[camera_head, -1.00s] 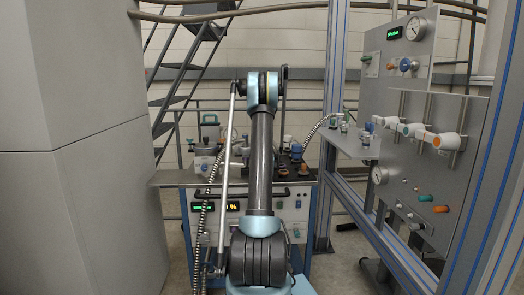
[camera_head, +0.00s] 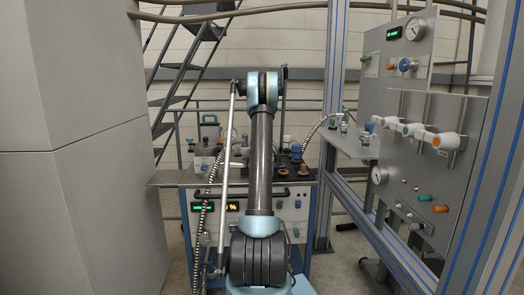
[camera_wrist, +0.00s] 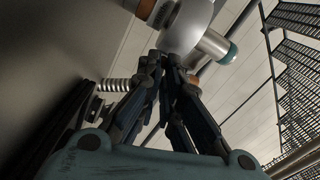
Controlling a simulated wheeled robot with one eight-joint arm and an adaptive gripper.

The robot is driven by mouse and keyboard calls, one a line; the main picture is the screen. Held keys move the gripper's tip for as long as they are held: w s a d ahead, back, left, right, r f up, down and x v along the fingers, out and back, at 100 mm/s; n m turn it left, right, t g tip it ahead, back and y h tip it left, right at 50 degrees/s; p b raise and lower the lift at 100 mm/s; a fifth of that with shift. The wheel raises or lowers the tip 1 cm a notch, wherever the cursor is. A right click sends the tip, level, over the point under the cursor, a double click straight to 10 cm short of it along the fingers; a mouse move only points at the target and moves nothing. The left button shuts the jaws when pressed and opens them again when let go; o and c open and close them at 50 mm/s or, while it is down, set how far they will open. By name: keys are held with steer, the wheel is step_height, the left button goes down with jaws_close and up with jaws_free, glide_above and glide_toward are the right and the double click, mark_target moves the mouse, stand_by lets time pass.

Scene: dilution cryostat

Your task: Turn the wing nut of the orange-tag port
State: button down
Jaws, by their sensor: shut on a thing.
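In the wrist view my gripper (camera_wrist: 163,57) points up the picture, with its fingers closed together at the tips. They meet at the lower edge of a round metal body (camera_wrist: 187,25). A port with an orange-brown band (camera_wrist: 146,9) shows at the top, just left of that body, partly cut off by the frame. A second port with a teal end (camera_wrist: 226,51) sticks out to the right. The wing nut between my fingertips is hidden by them. In the head view my own arm hides the gripper and what it holds.
A bench (camera_head: 165,178) with lab equipment stands behind my arm. A ribbed hose (camera_wrist: 116,85) runs left of my fingers. A large grey cabinet (camera_head: 75,120) fills the left.

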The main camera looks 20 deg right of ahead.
steer(key=c, duration=1.8)
jaws_free()
steer(key=shift+f, duration=0.15)
steer(key=v, duration=1.2)
